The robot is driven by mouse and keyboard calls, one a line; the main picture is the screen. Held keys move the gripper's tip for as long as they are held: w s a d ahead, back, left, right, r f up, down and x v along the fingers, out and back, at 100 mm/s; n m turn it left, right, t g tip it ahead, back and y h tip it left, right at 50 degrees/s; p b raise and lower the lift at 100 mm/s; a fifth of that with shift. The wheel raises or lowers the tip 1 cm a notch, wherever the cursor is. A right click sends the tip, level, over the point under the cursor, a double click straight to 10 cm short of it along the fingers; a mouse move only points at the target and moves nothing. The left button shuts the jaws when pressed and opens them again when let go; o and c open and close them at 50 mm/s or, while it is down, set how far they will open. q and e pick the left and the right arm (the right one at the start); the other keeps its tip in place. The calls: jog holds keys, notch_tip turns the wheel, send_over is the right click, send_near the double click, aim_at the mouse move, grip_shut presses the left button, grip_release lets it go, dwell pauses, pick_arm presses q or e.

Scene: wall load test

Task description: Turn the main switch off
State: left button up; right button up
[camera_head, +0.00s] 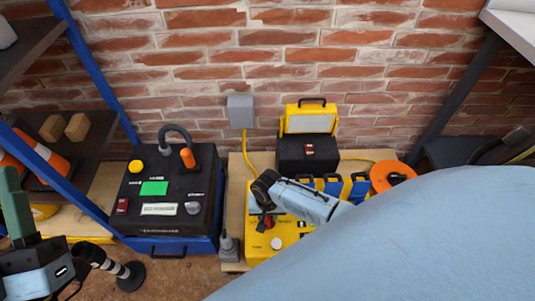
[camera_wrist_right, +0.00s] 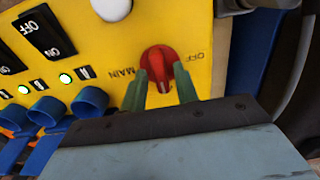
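The red main switch (camera_wrist_right: 160,58) is a round knob with a ridged handle and a white mark, on a yellow panel (camera_wrist_right: 210,75) between the words MAIN and OFF. In the head view the yellow box (camera_head: 257,272) stands low on a board, and a bit of the red knob (camera_head: 264,223) shows. My right gripper (camera_wrist_right: 163,80) has its green fingers on either side of the knob's handle, with space between them; firm contact does not show. My left gripper (camera_head: 14,195) is raised at the left edge, away from the box; its finger gap is not clear.
Blue plugs (camera_wrist_right: 88,100), black rocker switches (camera_wrist_right: 46,30) and green lights sit beside the main switch. A black test unit (camera_head: 150,220) stands left of the yellow box. A brick wall closes the back.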

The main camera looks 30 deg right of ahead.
grip_shut()
